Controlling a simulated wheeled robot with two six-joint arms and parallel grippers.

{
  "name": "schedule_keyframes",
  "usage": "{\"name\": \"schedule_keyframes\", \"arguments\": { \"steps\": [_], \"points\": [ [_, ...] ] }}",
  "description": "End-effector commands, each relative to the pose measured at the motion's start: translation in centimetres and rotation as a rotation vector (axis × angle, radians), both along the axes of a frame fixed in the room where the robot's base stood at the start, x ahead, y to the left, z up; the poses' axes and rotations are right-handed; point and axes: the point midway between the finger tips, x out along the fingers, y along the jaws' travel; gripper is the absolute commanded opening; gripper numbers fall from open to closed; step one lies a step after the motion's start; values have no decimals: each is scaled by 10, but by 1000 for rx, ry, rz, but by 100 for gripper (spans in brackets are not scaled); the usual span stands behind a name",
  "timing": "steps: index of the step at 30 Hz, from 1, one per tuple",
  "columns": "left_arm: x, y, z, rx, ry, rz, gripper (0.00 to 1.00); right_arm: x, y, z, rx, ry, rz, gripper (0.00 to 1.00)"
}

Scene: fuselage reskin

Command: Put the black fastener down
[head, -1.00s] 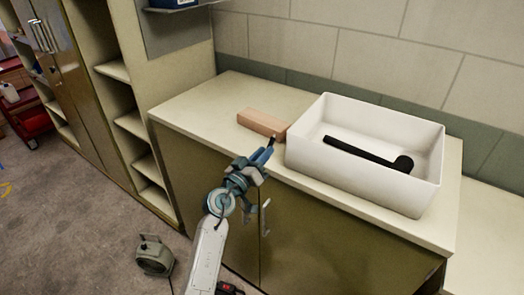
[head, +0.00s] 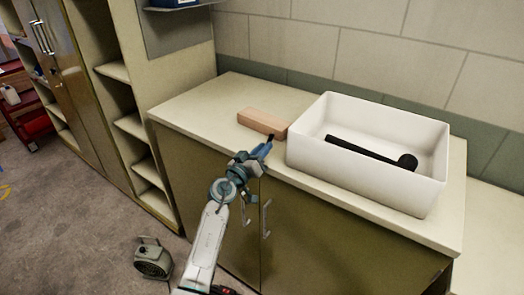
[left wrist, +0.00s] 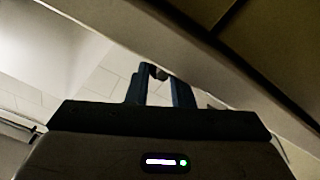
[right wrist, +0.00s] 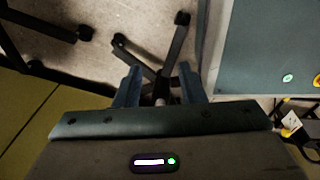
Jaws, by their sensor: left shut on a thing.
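My left gripper (head: 266,146) is in the head view at the front edge of the counter, just in front of the wooden block and left of the white bin. It is shut on a small dark piece, the black fastener (head: 270,137), which shows at the fingertips. In the left wrist view a small dark end of the fastener (left wrist: 154,71) shows between the two blue fingers (left wrist: 158,88); most of it is hidden. My right gripper (right wrist: 159,88) shows only in the right wrist view, with its fingers apart and nothing clearly between them.
A white bin (head: 350,175) holding a black mallet-like tool (head: 372,153) stands on the counter (head: 205,98). A pinkish-brown block (head: 262,123) touches or nearly touches its left side. The counter's left part is clear. Cabinet handles (head: 265,218) project below.

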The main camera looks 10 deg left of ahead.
Motion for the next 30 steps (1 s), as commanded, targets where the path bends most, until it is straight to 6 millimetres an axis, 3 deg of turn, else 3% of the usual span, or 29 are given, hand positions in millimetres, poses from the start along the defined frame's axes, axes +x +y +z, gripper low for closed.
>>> {"name": "schedule_keyframes", "arguments": {
  "steps": [14,15,16,30],
  "points": [
    [-1,0,-16,1,6,0,0,1,0,2,0,-1,0,36],
    [-1,0,-16,2,7,-1,26,1,0,2,0,-1,0,36],
    [-1,0,-17,1,8,0,30,1,0,2,0,-1,0,36],
    [-1,0,-20,2,14,-2,30,1,-2,1,-2,-1,1,36]
  ]
}}
